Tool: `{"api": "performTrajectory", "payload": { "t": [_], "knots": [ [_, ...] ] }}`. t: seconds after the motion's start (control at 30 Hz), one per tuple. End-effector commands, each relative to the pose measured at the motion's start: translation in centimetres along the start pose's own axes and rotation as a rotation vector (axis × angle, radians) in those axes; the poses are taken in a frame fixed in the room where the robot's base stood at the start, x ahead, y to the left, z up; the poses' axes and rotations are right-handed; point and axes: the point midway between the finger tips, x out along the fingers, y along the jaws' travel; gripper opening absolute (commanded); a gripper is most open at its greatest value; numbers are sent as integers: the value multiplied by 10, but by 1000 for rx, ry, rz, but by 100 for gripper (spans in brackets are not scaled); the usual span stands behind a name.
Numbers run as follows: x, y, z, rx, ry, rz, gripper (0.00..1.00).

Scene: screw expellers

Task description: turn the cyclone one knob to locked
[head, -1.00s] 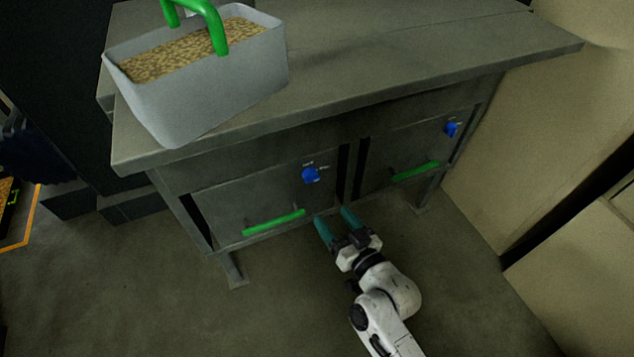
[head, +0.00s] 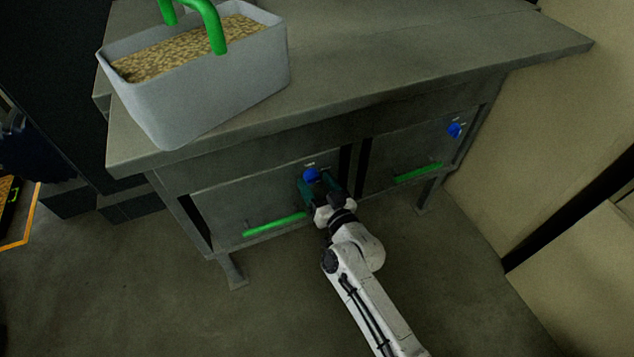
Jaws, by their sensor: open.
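Two blue knobs show on the front of a grey metal bench. The left blue knob (head: 311,174) is on the left door, near its upper right corner, with a small pale label above it. The right blue knob (head: 454,130) is on the right door. I cannot read which one is cyclone one. My gripper (head: 315,184) is open at the left knob, its teal fingers to either side of the knob's lower part. Whether the fingers touch the knob I cannot tell. The knob's lower part is partly hidden by the gripper.
The bench top (head: 400,60) overhangs the doors. A grey bin (head: 215,95) of grain-like pieces with a green handle stands on it. Green door handles (head: 275,224) (head: 418,173) run low on the doors. A beige wall (head: 560,140) stands at right. The floor in front is clear.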

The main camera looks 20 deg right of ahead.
Motion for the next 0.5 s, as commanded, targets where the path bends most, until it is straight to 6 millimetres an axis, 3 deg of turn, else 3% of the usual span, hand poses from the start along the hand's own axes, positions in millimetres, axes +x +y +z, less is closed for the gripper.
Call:
{"api": "performTrajectory", "payload": {
  "t": [0.33,0.5],
  "knots": [
    [3,0,0,0,-1,0,65],
    [3,0,0,0,-1,0,49]
  ]
}}
